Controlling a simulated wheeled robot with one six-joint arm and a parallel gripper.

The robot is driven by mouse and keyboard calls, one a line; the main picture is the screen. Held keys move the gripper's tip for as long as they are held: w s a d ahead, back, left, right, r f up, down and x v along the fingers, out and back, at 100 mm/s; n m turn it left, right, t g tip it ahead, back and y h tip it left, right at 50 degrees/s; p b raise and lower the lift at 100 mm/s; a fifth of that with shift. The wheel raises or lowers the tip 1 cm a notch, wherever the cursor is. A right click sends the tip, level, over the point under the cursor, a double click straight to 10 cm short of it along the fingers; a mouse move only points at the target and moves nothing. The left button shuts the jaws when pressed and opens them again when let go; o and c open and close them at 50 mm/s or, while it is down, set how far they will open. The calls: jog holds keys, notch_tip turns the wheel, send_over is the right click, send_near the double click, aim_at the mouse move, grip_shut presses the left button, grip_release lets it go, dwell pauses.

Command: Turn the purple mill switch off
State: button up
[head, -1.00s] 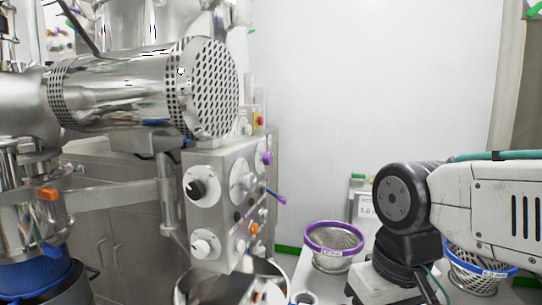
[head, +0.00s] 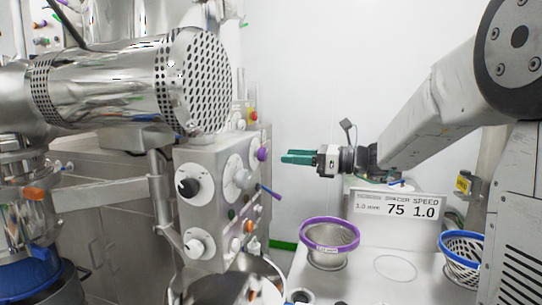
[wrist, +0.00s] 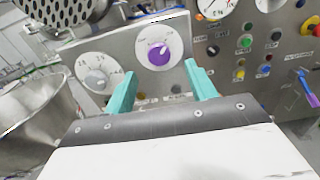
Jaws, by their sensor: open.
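The purple mill switch could be either of two purple parts. A round purple knob (wrist: 159,53) on a white dial shows in the wrist view, and a purple knob also shows on the panel's side in the head view (head: 262,154). A purple-tipped lever (head: 271,193) sticks out lower on the panel and also shows at the right of the wrist view (wrist: 309,91). My gripper (head: 284,157) is open and empty, with green fingers pointing at the panel. In the wrist view its fingertips (wrist: 158,75) flank the round knob's lower side, apart from it.
The steel control panel (head: 207,219) carries black and white knobs. Coloured buttons (wrist: 246,41) sit right of the purple knob. A purple-rimmed basket (head: 331,236), a blue-rimmed basket (head: 462,236) and a sign (head: 398,205) stand on the bench. A steel bowl (wrist: 27,112) is at lower left.

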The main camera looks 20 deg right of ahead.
aim_at(266, 154)
jog(key=x, duration=0.6)
jog(key=shift+w+a, duration=0.1)
jog(key=shift+a, duration=0.1)
jog(key=c, duration=1)
